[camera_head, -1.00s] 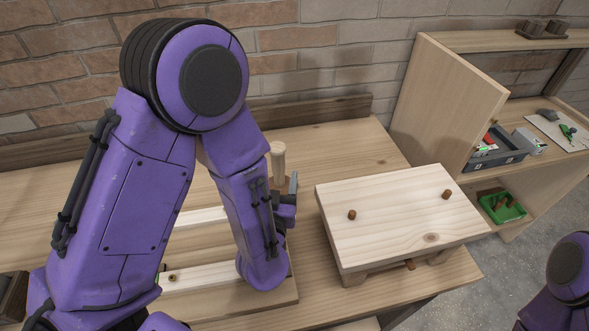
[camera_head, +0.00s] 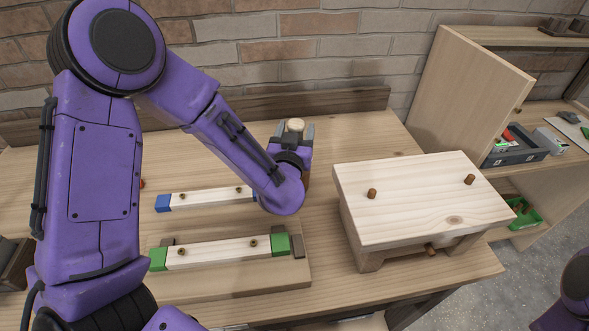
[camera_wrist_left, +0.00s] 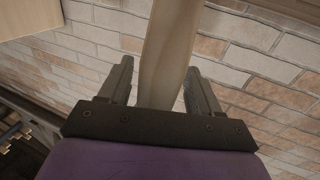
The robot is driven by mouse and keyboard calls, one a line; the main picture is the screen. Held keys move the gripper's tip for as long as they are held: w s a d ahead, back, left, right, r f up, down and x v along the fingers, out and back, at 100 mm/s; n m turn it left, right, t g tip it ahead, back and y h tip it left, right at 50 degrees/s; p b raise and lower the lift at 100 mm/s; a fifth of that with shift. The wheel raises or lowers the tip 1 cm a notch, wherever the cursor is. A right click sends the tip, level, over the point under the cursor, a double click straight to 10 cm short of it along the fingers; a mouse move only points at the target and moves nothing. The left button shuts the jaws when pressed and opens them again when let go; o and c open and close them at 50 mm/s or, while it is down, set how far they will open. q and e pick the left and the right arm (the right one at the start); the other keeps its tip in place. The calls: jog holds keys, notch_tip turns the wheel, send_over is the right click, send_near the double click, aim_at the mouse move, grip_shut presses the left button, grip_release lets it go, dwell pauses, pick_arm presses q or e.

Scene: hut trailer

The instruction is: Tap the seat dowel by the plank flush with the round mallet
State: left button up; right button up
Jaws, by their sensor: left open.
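The round mallet's pale wooden handle (camera_head: 296,125) stands up between the fingers of my left gripper (camera_head: 295,134). The left wrist view shows the handle (camera_wrist_left: 164,55) between the two spread fingers (camera_wrist_left: 160,88), with a gap at the right finger. The mallet's head is mostly hidden behind my gripper. The pale stool seat (camera_head: 425,215) is to the right of my gripper. A left seat dowel (camera_head: 372,193) and a right seat dowel (camera_head: 469,179) both stick up from its top. My right gripper is out of view.
A plank with green ends (camera_head: 215,251) and one with blue ends (camera_head: 210,196) lie left of the stool. Another dowel (camera_head: 431,250) shows at the stool's front. An upright wooden panel (camera_head: 465,95) and a grey tray (camera_head: 515,152) are at the right. A brick wall closes the back.

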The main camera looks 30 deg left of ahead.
pick_arm(q)
jog(key=shift+w+d+f, duration=0.15)
jog(key=shift+w+f, duration=0.05)
jog(key=shift+w, duration=0.05)
jog(key=c, duration=0.8)
grip_shut()
jog(key=shift+s+r, duration=0.1)
